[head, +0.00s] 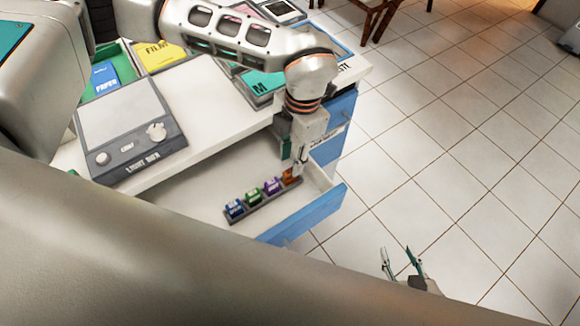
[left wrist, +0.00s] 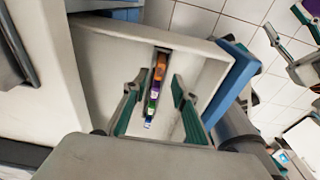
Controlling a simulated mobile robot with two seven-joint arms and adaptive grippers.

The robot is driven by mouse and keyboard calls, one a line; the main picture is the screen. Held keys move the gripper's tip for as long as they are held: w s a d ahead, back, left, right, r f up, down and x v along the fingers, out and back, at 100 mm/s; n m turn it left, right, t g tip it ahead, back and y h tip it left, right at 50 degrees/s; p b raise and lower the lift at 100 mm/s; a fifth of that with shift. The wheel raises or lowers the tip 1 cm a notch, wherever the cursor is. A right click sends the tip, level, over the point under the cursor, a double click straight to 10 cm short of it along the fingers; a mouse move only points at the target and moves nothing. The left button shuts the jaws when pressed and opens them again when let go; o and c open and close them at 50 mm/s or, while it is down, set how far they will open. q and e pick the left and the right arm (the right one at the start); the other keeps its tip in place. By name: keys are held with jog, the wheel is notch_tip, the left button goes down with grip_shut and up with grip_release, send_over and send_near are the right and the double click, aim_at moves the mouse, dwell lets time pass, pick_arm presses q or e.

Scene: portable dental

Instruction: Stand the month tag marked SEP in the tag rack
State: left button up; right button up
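A dark grey tag rack (head: 262,207) lies in the open drawer and holds a row of small tags: blue (head: 234,209), green (head: 253,196), purple (head: 272,186) and orange (head: 290,176). Their month marks are too small to read, so I cannot tell which is SEP. My left gripper (head: 299,166) points down over the orange end of the rack. In the left wrist view its fingers (left wrist: 158,82) are apart, with the rack and tags showing between them; I see nothing gripped. My right gripper (head: 401,264) is open and empty over the floor, right of the drawer.
The white drawer with a blue front (head: 310,214) is pulled out below the counter. On the counter stand a light box (head: 128,130), a green tray with a blue paper pack (head: 105,76), a yellow film folder (head: 160,55) and a teal M box (head: 262,83).

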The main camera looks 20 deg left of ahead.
pick_arm(q)
notch_tip(320, 180, up, 6)
jog(key=shift+w+d+r, duration=0.2)
jog(key=shift+w+r, duration=0.05)
jog(key=shift+w, duration=0.05)
dwell(0.5)
